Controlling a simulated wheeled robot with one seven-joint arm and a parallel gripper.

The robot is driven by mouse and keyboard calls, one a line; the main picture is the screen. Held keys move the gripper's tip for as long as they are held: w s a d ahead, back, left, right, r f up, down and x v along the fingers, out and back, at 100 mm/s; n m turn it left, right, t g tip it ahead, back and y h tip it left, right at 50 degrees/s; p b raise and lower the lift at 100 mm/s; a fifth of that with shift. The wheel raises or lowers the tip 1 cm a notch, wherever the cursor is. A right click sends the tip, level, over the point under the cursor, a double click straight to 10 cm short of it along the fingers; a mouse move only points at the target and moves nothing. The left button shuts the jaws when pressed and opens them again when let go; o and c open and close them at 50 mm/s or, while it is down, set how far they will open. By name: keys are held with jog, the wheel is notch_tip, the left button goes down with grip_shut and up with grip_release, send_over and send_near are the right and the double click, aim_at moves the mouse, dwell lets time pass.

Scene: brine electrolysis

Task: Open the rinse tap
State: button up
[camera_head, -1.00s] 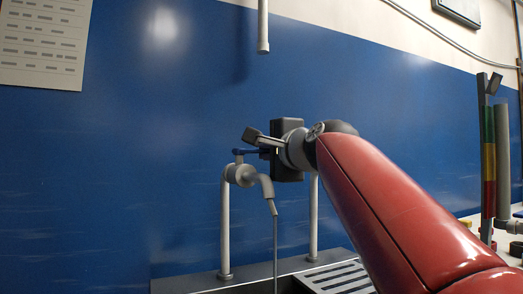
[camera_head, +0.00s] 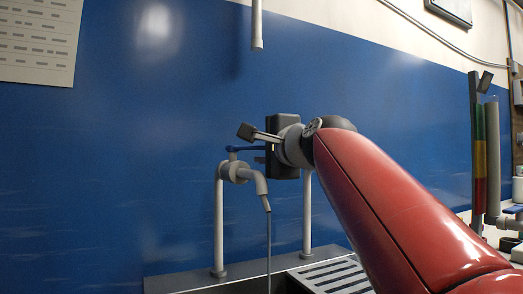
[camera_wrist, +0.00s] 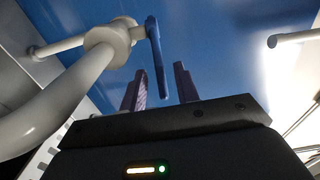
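The rinse tap (camera_head: 235,172) has a grey body, a bent spout and a blue lever (camera_head: 246,149) pointing right, towards my gripper. A thin grey stream (camera_head: 269,240) runs down from the spout. My gripper (camera_head: 257,148) is beside the lever, its fingers apart above and below it. In the wrist view the blue lever (camera_wrist: 157,60) reaches down into the gap between the two fingertips (camera_wrist: 155,80). The fingers are open and do not appear to press on it. The grey tap body (camera_wrist: 108,38) is at the upper left there.
The tap stands on two white pipes (camera_head: 219,228) at a sink with a slotted drain board (camera_head: 335,276). A blue wall panel (camera_head: 110,150) is behind. A white pipe (camera_head: 257,25) hangs above. A coloured column (camera_head: 479,150) stands at the right.

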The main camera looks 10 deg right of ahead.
jog(key=s+d+b, duration=0.1)
jog(key=s, duration=0.5)
jog(key=shift+s+d, duration=0.2)
jog(key=shift+s, duration=0.2)
jog(key=shift+c, duration=0.3)
